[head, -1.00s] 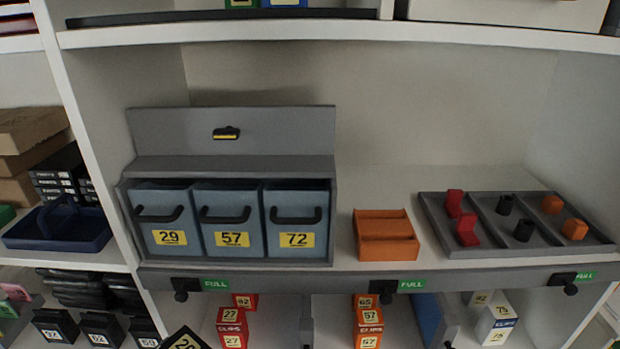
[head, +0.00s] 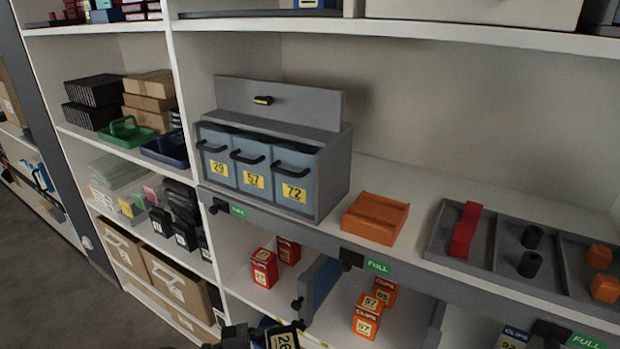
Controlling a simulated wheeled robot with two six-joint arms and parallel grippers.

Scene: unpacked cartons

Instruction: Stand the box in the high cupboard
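A black box (head: 283,340) with a pale label reading 26 shows at the bottom edge, tilted and mostly cut off. Dark parts that look like my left gripper (head: 235,337) show just left of it; their fingers are not clear enough to tell their grip. My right gripper is not in view. I cannot tell which unit is the high cupboard. A grey cabinet (head: 333,175) stands on the middle shelf, its front panel with a yellow-and-black handle raised above the top. Bins 29, 57 and 72 fill its front. The upper shelf is largely cut off above.
An orange tray (head: 375,218) and a grey divided tray (head: 450,235) stand right of the cabinet. Below the shelf edge are compartments with red and orange clip boxes, and an open blue-grey door (head: 318,286) juts out. Left shelves hold cartons and a green tray (head: 124,131).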

